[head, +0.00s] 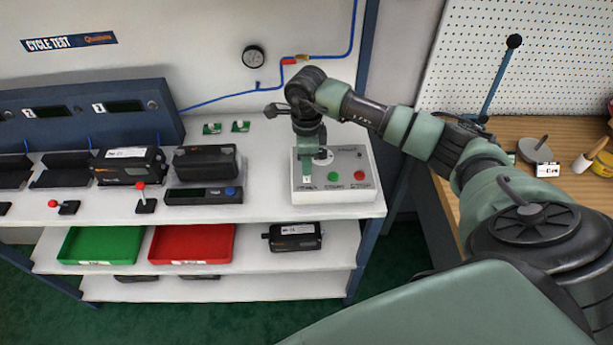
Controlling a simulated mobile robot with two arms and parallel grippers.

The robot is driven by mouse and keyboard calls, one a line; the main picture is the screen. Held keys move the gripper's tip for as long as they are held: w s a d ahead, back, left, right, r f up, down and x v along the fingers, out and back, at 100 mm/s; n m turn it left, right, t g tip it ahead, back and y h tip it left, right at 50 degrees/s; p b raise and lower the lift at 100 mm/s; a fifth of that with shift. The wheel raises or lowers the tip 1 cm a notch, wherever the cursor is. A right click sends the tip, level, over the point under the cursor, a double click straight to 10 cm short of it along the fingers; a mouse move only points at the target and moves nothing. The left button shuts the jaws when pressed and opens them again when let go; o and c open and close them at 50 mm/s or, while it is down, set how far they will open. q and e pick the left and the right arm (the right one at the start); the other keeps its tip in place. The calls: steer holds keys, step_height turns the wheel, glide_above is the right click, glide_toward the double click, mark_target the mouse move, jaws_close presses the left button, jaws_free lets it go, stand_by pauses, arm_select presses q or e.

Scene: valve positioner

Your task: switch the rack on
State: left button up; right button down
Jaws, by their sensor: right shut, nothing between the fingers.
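A light grey control box (342,190) sits at the right end of the white bench. My right gripper (307,182) points down at the left part of the box, shut and empty. Its tips are at or just above the box's front left; I cannot tell if they touch. The gripper hides the part of the box beneath and behind it. My left gripper is not in view.
Black positioner units (205,163) stand on the bench to the left, with small red-knobbed levers (141,194) before them. A blue rack panel (85,115) with displays stands behind. Green (100,245) and red (192,244) trays lie on the shelf below. A wooden bench (450,207) is at right.

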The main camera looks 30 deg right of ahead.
steer(key=shift+f, duration=0.2)
steer(key=shift+r, duration=0.1)
steer(key=shift+r+p, duration=0.4)
steer(key=shift+r, duration=0.35)
steer(key=shift+r+p, duration=1.45)
steer(key=shift+r, duration=1.3)
steer(key=shift+a+f, duration=0.1)
